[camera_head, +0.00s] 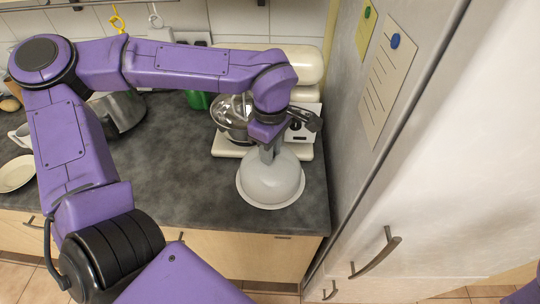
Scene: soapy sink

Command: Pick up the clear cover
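The clear cover (271,186) is a pale, cloudy dome with a wide rim, upright at the front right of the dark counter. My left gripper (267,154) points down at the top of the dome, and its fingers meet or overlap the top in this view. The fingertips are small here and the top of the dome is hidden behind them, so I cannot tell whether they are shut on it. What lies under the cover does not show clearly. My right gripper is out of view.
A cream stand mixer with a metal bowl (230,114) stands just behind the cover. A tall fridge (440,150) closes off the right side. A plate (17,173) and a metal pot (122,112) are at the left. The counter (190,185) left of the cover is clear.

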